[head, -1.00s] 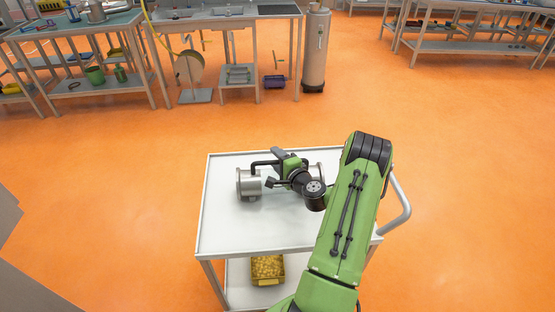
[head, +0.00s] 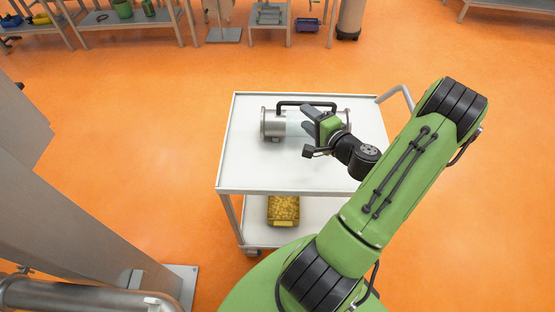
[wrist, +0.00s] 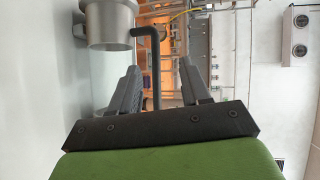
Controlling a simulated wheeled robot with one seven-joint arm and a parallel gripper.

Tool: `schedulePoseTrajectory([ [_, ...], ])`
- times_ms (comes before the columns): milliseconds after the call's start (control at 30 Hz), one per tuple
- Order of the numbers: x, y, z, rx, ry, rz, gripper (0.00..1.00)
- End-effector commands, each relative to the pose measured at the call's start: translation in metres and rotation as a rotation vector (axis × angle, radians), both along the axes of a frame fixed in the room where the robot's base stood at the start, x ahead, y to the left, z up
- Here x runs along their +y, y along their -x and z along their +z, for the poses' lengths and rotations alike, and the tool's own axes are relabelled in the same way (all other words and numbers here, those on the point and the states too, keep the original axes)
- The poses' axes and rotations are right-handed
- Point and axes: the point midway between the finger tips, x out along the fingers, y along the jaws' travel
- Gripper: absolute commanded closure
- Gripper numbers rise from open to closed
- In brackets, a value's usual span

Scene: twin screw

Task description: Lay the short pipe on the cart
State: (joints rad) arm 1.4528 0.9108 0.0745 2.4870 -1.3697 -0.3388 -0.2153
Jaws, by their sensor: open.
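The short pipe (head: 272,124) lies on its side on the white top of the cart (head: 270,175). It has silver flanged ends and a black bar handle (head: 300,104) along its upper side. My gripper (head: 308,120) hides part of its middle and right end. My gripper is open and empty, beside the handle. In the wrist view, one silver end (wrist: 110,22) shows at the upper left, and the black handle (wrist: 154,65) appears between my open fingers (wrist: 160,70), apart from the right one. I cannot tell whether it touches the left one.
A yellow bin (head: 283,210) sits on the cart's lower shelf. A grey post with a foot plate (head: 185,285) and a metal pipe (head: 80,294) are at the lower left. Workbenches stand at the back. Orange floor is clear around the cart.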

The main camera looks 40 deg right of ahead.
Motion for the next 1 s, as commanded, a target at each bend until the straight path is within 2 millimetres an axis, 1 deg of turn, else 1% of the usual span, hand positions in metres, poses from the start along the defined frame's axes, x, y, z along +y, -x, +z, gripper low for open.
schedulePoseTrajectory([
  [33,0.035,-0.019,0.014,0.036,0.084,0.147,0.53],
  [67,0.058,-0.027,0.019,0.067,0.137,0.244,0.53],
  [100,0.091,-0.034,0.024,0.115,0.211,0.376,0.53],
  [167,0.136,-0.037,0.029,0.193,0.326,0.563,0.53],
  [200,0.163,-0.034,0.033,0.248,0.406,0.677,0.53],
  [267,0.199,-0.023,0.038,0.336,0.531,0.833,0.53],
  [300,0.218,-0.013,0.042,0.395,0.619,0.924,0.53],
  [367,0.241,0.005,0.050,0.485,0.749,1.030,0.53],
  [400,0.252,0.019,0.058,0.540,0.836,1.080,0.53],
  [467,0.263,0.041,0.072,0.615,0.956,1.129,0.53],
  [533,0.271,0.068,0.091,0.684,1.081,1.144,0.53],
  [600,0.273,0.095,0.109,0.727,1.171,1.126,0.53],
  [700,0.272,0.128,0.128,0.752,1.233,1.089,0.53],
  [800,0.268,0.146,0.136,0.757,1.246,1.064,0.53],
  [833,0.268,0.149,0.137,0.759,1.245,1.060,0.53],
  [1000,0.267,0.151,0.137,0.763,1.243,1.057,0.53],
])
